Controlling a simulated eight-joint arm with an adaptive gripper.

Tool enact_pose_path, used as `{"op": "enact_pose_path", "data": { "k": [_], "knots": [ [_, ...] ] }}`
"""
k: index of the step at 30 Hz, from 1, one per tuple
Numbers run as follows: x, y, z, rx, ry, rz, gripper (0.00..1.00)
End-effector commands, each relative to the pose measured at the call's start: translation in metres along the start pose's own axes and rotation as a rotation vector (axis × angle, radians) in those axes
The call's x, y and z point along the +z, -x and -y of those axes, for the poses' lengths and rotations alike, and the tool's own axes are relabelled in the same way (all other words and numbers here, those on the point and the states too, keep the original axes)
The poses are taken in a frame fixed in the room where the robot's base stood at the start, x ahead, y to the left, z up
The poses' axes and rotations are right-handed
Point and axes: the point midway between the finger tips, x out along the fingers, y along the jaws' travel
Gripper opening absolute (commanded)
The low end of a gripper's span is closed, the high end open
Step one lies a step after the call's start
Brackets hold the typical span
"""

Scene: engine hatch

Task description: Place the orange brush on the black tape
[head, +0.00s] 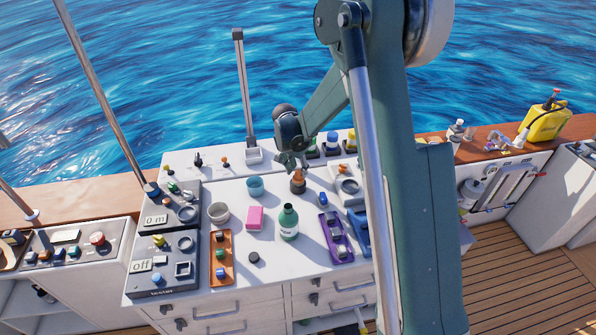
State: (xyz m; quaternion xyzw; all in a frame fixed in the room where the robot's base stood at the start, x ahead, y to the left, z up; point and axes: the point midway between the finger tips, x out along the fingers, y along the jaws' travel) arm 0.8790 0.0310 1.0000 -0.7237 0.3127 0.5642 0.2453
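A small orange-brown piece with a dark lower part, which looks like the orange brush (298,177), stands upright on the white worktop toward the back. A small flat black disc, which looks like the black tape (253,258), lies near the worktop's front edge, right of an orange tray. My gripper (291,165) is above and slightly left of the brush in the picture, and nothing is clearly held in it. Its fingers are too small to tell whether they are open or shut.
A green bottle (289,222), pink block (254,218), grey cup (219,214) and teal cup (255,187) stand between and around them. The orange tray (229,270) and a purple tray (325,228) flank the front area. Control panels (142,286) are at left.

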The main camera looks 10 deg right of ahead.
Motion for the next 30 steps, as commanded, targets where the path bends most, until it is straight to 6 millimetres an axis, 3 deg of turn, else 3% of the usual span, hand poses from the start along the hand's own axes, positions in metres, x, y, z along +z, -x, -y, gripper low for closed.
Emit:
{"op": "enact_pose_path", "data": {
  "k": [21, 30],
  "knots": [
    [0.0, 0.086, 0.0, 0.0, 0.0, 0.0, 0.33],
    [0.001, 0.11, 0.0, 0.0, 0.001, 0.0, 0.33]
  ]
}}
